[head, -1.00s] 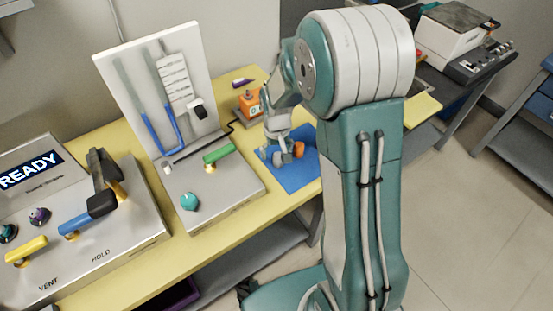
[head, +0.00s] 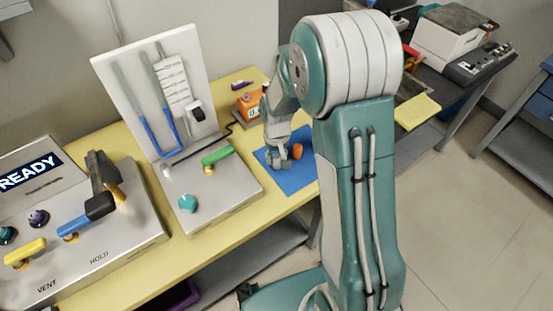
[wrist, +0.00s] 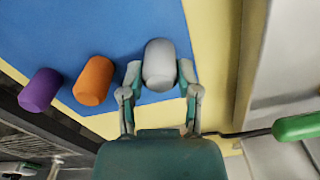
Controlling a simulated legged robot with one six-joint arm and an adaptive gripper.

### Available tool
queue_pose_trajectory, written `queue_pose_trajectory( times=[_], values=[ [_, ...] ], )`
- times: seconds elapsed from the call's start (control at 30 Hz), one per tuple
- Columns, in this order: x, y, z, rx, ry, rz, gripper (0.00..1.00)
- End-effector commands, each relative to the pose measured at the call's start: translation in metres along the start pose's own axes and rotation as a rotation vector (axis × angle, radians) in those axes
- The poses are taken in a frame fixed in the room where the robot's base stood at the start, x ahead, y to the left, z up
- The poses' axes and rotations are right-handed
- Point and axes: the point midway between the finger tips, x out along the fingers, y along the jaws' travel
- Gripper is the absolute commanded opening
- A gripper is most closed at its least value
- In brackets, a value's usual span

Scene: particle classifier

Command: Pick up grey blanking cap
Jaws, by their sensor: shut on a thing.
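The grey blanking cap (wrist: 159,62) is a light grey, rounded cylinder between the two fingers of my gripper (wrist: 160,82) in the wrist view. My gripper is shut on it, with one finger against each side. The cap is over the blue mat (wrist: 70,30), near its edge; I cannot tell whether it touches the mat. In the head view my gripper (head: 278,162) is low over the blue mat (head: 297,180), beside an orange cap (head: 297,151). The grey cap is hard to make out there.
In the wrist view an orange cap (wrist: 93,80) and a purple cap (wrist: 41,90) stand left of my gripper. A panel with a green handle (head: 216,155) and a teal knob (head: 188,203) lies left of the mat. An orange box (head: 249,103) stands behind.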

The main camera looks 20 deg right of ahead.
Motion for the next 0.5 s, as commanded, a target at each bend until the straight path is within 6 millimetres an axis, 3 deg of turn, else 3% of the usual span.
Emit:
queue_pose_trajectory(
  times=[0.17, 0.33, 0.5],
  values=[
    [-0.004, 0.000, 0.004, 0.000, -0.012, 0.000, 0.03],
    [-0.030, 0.000, 0.002, 0.000, -0.006, 0.000, 0.03],
    [-0.057, -0.018, 0.017, -0.004, -0.003, 0.000, 0.03]
  ],
)
